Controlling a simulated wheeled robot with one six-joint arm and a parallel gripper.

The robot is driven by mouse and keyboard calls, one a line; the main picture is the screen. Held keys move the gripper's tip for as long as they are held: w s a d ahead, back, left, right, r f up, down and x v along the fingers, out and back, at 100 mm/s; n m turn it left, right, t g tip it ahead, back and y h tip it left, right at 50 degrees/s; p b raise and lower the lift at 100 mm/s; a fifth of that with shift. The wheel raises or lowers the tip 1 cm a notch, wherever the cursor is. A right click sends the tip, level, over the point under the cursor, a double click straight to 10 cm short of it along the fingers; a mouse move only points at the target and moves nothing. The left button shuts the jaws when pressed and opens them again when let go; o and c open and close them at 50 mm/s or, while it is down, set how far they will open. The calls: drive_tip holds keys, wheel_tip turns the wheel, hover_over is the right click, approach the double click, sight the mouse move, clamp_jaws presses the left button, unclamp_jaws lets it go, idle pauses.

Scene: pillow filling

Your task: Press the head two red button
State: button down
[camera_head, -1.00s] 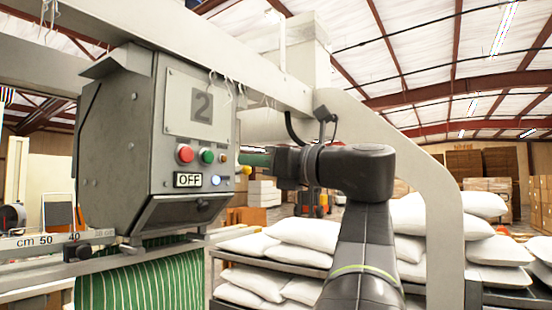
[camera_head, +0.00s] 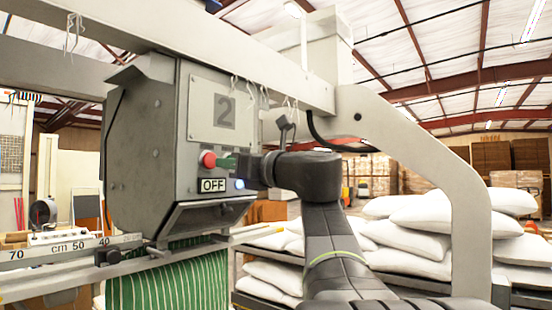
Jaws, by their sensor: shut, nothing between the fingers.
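The head two control box (camera_head: 150,140) hangs from the overhead beam, with a "2" plate (camera_head: 224,112) on its front. The round red button (camera_head: 208,160) sits below the plate, at the left of the button row.
A ruler bar (camera_head: 70,249) runs at the left below the box, above green striped fabric (camera_head: 170,280). White pillows (camera_head: 420,240) lie stacked on a rack at the right. A curved grey frame (camera_head: 455,190) stands behind my arm.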

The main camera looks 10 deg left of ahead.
drive_tip(key=shift+x, duration=0.9)
